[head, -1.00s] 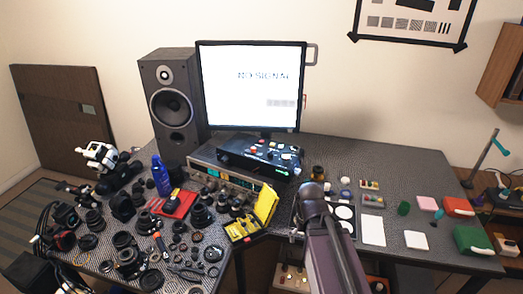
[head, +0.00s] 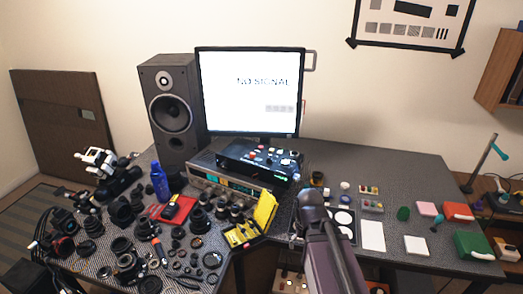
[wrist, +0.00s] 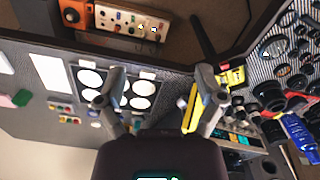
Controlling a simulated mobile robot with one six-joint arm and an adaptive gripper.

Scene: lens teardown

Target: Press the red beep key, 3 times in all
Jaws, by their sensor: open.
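My gripper (wrist: 158,85) is open and empty in the wrist view, its two fingers spread above the desk. In the head view my arm hides its fingers. A black control box (head: 258,160) with small coloured keys, red among them, sits on the silver instrument below the monitor, left of my arm. A small panel with coloured buttons (head: 370,190) lies right of my arm and also shows in the wrist view (wrist: 62,110). I cannot read any key label, so I cannot tell which key is the beep key. My fingers touch no key that I can see.
The monitor (head: 250,90) and speaker (head: 168,112) stand at the back. A yellow case (head: 264,210) stands left of my arm. Many lens parts and a blue bottle (head: 160,182) crowd the left desk. A white card (head: 373,236) and green box (head: 478,244) lie right.

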